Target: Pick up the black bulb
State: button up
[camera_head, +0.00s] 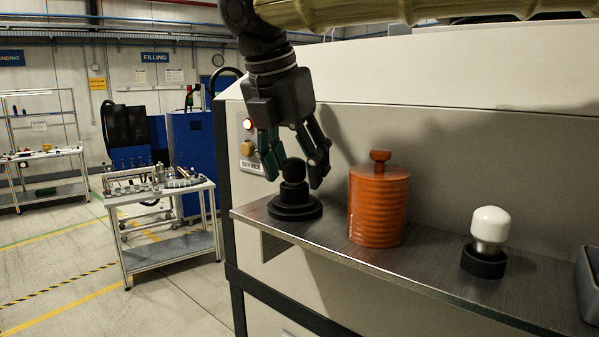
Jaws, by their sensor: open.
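The black bulb (293,170) sits upright on a round stepped black base (294,206) at the left end of the metal shelf (415,270). My gripper (293,168) points down from above, with its fingers spread open on either side of the bulb. The bulb's rounded top shows between the fingers. I cannot tell whether either finger touches it. The gripper holds nothing that I can see.
An orange ribbed canister (378,208) with a knob on top stands close to the right of the black base. A white bulb (490,226) in a black socket (484,262) is further right. A grey bin (588,285) is at the right edge. A cream machine wall (450,150) rises behind the shelf.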

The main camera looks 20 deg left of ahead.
aim_at(292, 172)
jog(key=s, duration=0.2)
jog(key=s+r, duration=0.1)
jog(key=s, duration=0.1)
jog(key=shift+d+r, duration=0.1)
jog(key=shift+r, duration=0.05)
jog(key=c, duration=0.7)
jog(key=shift+w, duration=0.3)
jog(key=c, duration=0.3)
jog(key=w, duration=0.1)
jog(key=w+f, duration=0.1)
jog(key=w, duration=0.1)
jog(key=shift+f, duration=0.25)
jog(key=shift+s+r, duration=0.2)
jog(key=shift+s, duration=0.2)
jog(key=shift+c, duration=0.2)
jog(key=shift+w, duration=0.15)
